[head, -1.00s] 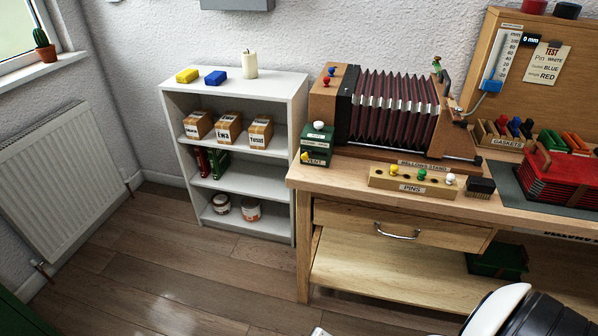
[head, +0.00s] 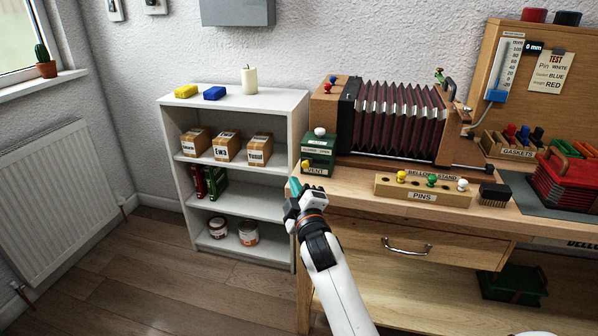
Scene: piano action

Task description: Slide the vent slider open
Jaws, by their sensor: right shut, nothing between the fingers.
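The green vent box (head: 319,152) stands at the left end of the workbench, left of the bellows, with a white knob on top and a "VENT" label low on its front. The small yellow vent slider (head: 305,166) shows at the left of that label. My right gripper (head: 294,187) is shut and empty, just below and left of the box, by the bench's left corner. A gap shows between its teal fingertips and the slider, though depth is hard to judge. My left gripper is out of view.
The bellows (head: 398,122) stand behind and right of the box. The pin block (head: 423,190) with coloured pins lies near the bench's front edge. A white shelf unit (head: 236,178) with boxes and tins stands close on the left. The floor in front of it is clear.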

